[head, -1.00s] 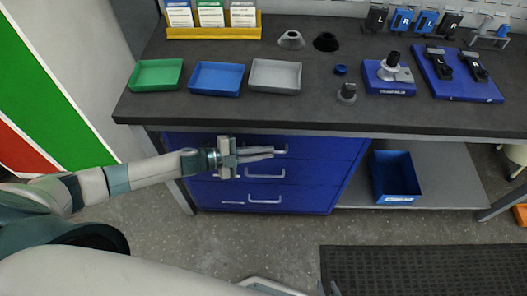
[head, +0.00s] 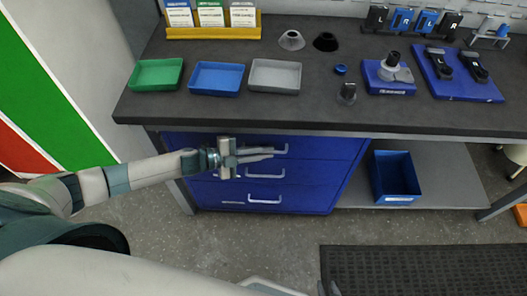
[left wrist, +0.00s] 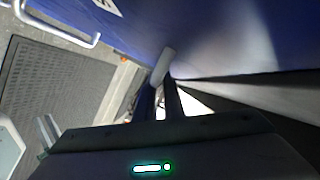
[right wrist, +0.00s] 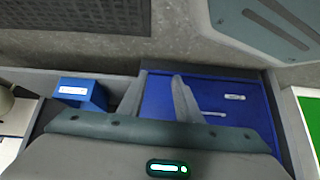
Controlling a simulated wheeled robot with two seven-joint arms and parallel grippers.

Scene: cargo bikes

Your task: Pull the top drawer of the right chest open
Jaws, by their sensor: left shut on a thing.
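A blue drawer chest (head: 325,175) stands under the left part of the workbench, with several drawers and pale bar handles. Its top drawer (head: 330,147) looks flush with the fronts below. My left gripper (head: 268,154) reaches in from the left and is shut on the top drawer's handle (head: 283,149). The left wrist view shows the grey handle bar (left wrist: 165,65) between the fingertips, close to the blue front. My right gripper (right wrist: 160,75) is empty, its fingers apart, with the blue chest behind them in the right wrist view. Only one chest shows.
The workbench (head: 230,110) overhangs the chest and bears green, blue and grey trays and several tools. A blue bin (head: 395,178) stands on the low shelf right of the chest. The floor before the chest is clear; a dark mat (head: 420,270) lies at the lower right.

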